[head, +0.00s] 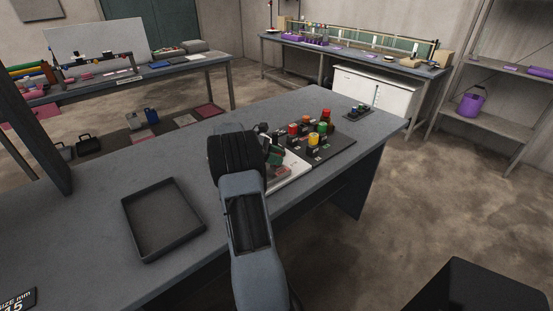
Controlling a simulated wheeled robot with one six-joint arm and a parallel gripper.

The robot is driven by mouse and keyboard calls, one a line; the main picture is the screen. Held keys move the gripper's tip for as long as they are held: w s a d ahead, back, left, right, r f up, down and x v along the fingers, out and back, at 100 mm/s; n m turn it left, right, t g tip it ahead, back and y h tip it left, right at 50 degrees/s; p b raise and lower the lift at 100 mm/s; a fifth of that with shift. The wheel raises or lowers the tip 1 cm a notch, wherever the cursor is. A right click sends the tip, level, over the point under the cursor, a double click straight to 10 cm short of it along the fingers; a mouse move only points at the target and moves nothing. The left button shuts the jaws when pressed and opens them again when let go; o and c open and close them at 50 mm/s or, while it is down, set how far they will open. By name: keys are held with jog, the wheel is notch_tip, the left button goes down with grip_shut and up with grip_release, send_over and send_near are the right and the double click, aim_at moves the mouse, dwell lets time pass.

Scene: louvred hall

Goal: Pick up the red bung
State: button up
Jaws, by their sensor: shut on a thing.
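My gripper (273,140) is at the near left edge of a dark board (338,149) on the grey bench. My own wrist hides much of it. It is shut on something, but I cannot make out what. A small red piece (292,129) shows just right of the gripper, at the board's left side; I cannot tell whether they touch. Another red piece (325,114) stands at the board's far side. Which one is the red bung is not clear at this size.
Yellow (313,138), orange and green pieces stand close together on the board. A pale tray (291,172) lies partly behind my arm. An empty black tray (185,245) lies on the bench at left, with clear bench around it. A small dark plate (358,114) lies near the right end.

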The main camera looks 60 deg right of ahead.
jog(key=shift+r, duration=0.45)
jog(key=s+a+r, duration=0.2)
jog(key=a+r, duration=0.4)
jog(key=s+a+r, duration=0.2)
jog(key=a+r, duration=0.3)
jog(key=a, duration=0.2)
jog(key=shift+s+a+r+b, duration=0.15)
jog(key=shift+s+r+b, duration=0.15)
jog(key=shift+r, duration=0.05)
